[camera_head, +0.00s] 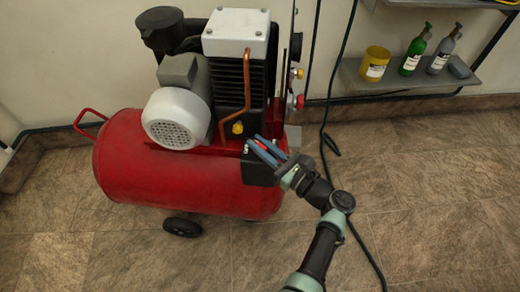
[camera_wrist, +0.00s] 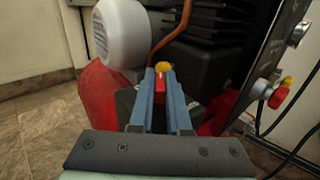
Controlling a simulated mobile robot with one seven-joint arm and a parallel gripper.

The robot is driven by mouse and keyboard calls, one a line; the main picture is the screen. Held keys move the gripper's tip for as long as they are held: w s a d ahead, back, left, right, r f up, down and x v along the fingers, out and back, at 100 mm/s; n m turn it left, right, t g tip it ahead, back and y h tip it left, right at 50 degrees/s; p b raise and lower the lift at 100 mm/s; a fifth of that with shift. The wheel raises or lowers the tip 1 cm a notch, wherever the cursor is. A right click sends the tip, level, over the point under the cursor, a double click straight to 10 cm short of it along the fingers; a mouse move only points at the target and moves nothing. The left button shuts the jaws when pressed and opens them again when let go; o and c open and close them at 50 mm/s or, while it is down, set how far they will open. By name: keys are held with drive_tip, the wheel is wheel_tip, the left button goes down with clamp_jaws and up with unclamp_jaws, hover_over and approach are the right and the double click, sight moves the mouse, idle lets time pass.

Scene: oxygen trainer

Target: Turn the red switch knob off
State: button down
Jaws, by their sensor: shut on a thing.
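The red switch knob (camera_wrist: 160,87) shows between the two blue fingers of my gripper (camera_wrist: 161,74) in the wrist view. My gripper is shut on it. In the head view my gripper (camera_head: 262,147) reaches from the lower right to the black box (camera_head: 258,173) at the right end of the red compressor. A little red shows between the fingers there. The fingers hide most of the knob, so I cannot tell its turn position.
The red compressor tank (camera_head: 150,165) stands on the tiled floor with a grey motor (camera_head: 178,117) on top. A yellow knob (camera_head: 238,127) and a copper pipe (camera_head: 247,80) are close to my fingers. A black cable (camera_head: 330,130) hangs to the right. A shelf (camera_head: 400,82) holds bottles.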

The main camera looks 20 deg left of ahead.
drive_tip(key=n+g+b, duration=0.1)
drive_tip(key=g+b, duration=0.1)
drive_tip(key=f+n+g+y+b, duration=0.1)
drive_tip(key=n+g+b, duration=0.1)
drive_tip(key=g+b, duration=0.1)
drive_tip(key=n+g+b, duration=0.2)
drive_tip(key=g+b, duration=0.2)
drive_tip(key=b, duration=0.3)
drive_tip(key=shift+n, duration=0.4)
drive_tip(key=n+g+b, duration=0.1)
drive_tip(key=b, duration=0.3)
drive_tip(key=shift+g, duration=0.4)
drive_tip(key=shift+s+a+r+n+g+b, duration=0.1)
drive_tip(key=shift+r+n+g+b, duration=0.35)
drive_tip(key=shift+b, duration=0.75)
drive_tip(key=c, duration=0.9)
unclamp_jaws()
drive_tip(key=shift+f, duration=0.1)
